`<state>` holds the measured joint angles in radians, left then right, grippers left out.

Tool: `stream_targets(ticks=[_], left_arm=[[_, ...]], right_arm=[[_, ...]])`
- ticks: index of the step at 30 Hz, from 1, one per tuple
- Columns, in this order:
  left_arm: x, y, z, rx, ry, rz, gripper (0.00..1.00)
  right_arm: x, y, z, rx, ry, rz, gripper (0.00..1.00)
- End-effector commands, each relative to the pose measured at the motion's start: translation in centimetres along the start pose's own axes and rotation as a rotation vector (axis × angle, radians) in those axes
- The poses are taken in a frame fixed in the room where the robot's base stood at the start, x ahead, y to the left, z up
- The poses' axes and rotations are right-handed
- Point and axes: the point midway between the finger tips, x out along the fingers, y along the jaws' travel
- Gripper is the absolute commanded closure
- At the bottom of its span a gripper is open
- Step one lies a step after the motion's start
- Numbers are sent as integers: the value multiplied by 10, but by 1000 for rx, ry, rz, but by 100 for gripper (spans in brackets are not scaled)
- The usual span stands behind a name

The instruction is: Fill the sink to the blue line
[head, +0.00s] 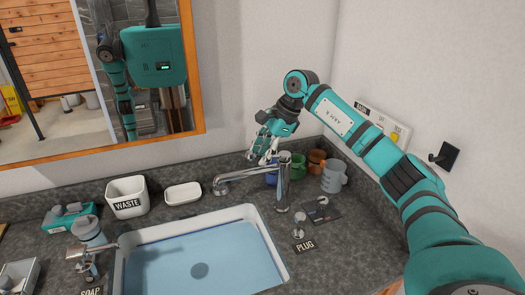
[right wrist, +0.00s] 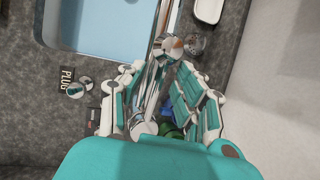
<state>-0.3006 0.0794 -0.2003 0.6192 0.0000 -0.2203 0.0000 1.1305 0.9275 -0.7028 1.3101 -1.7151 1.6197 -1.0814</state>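The sink (head: 265,238) is a white basin holding pale blue water, with a dark round drain showing through. It also shows in the right wrist view (right wrist: 50,40). I cannot make out a blue line. The chrome tap (head: 284,185) stands behind the sink, its spout pointing left over the basin; I see no clear stream. My right gripper (head: 266,152) is just behind the tap's top, fingers pointing down. In the right wrist view its fingers are spread (right wrist: 158,95), with a chrome tap part (right wrist: 150,85) between them; contact is unclear. My left gripper is not in view.
A plug knob (head: 299,222) stands right of the sink. Several mugs (head: 334,176) stand behind and right of the tap. A waste bin (head: 127,196), a white dish (head: 183,193) and a soap pump (head: 88,232) stand left. A mirror (head: 197,60) hangs behind.

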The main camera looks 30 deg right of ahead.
Motion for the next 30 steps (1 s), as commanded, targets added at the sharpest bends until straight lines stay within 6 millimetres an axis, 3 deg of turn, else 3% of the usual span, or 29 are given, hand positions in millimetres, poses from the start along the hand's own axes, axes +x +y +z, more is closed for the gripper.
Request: stream_targets(ticks=[9, 17, 30], left_arm=[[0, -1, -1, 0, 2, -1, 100], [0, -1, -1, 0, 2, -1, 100], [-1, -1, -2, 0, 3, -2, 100]], right_arm=[[4, 0, 0, 0, 1, 0, 67], [4, 0, 0, 0, 1, 2, 99], [4, 1, 1, -5, -2, 5, 100]])
